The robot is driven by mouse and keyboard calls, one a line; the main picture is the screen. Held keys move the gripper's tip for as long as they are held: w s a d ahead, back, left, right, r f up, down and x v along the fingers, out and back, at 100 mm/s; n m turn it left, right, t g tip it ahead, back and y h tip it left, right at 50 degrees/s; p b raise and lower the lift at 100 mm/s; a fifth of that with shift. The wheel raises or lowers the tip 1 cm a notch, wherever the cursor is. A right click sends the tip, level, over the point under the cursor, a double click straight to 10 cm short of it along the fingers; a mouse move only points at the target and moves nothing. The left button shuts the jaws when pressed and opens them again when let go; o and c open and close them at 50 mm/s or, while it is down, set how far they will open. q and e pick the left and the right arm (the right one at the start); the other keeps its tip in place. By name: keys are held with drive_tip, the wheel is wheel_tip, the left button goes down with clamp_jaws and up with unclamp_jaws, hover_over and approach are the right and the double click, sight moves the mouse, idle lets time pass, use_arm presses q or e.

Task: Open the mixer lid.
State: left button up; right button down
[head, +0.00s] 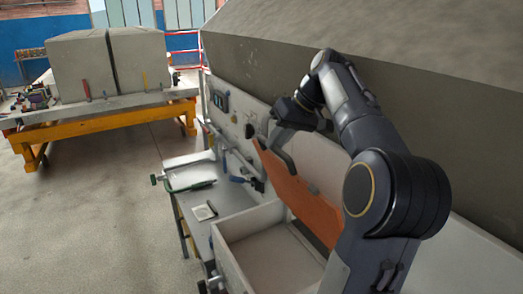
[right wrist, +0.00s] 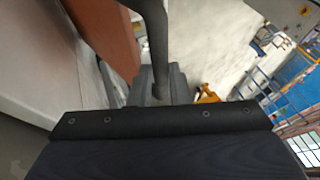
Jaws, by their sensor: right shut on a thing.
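The mixer lid (head: 305,195) appears to be the orange panel standing steeply tilted over a pale open-topped box (head: 228,262). A dark bent bar, the handle (head: 277,147), is beside its upper end. My right gripper (head: 280,128) is at the top of this bar, shut on it; the fingertips are partly hidden by the wrist in the head view. In the right wrist view the bar (right wrist: 154,45) runs down between the fingers (right wrist: 158,88), with the orange lid (right wrist: 105,30) to its left. My left gripper is not in view.
A large grey sloped slab (head: 420,45) rises behind my right arm. Grey blocks (head: 80,65) rest on an orange-framed stand far left. Floor between is clear.

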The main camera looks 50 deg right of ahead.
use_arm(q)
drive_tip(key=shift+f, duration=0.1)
use_arm(e)
drive_tip(key=shift+s+d+f+g, duration=0.15)
drive_tip(key=shift+s+d+f, duration=0.2)
drive_tip(key=shift+d, duration=0.15)
drive_tip(key=shift+s+d+f+g, duration=0.2)
drive_tip(key=shift+d+f, duration=0.1)
drive_tip(key=shift+d, duration=0.2)
drive_tip(key=c, duration=1.7)
unclamp_jaws()
drive_tip(key=o, duration=0.3)
drive_tip(key=shift+d, duration=0.45)
drive_tip(key=shift+o, duration=0.2)
drive_tip(key=shift+w+a+r, duration=0.15)
drive_tip(key=shift+a+r, duration=0.05)
drive_tip(key=shift+a, duration=0.05)
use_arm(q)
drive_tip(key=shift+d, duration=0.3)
use_arm(e)
drive_tip(key=v, duration=0.7)
drive_tip(key=shift+r, duration=0.1)
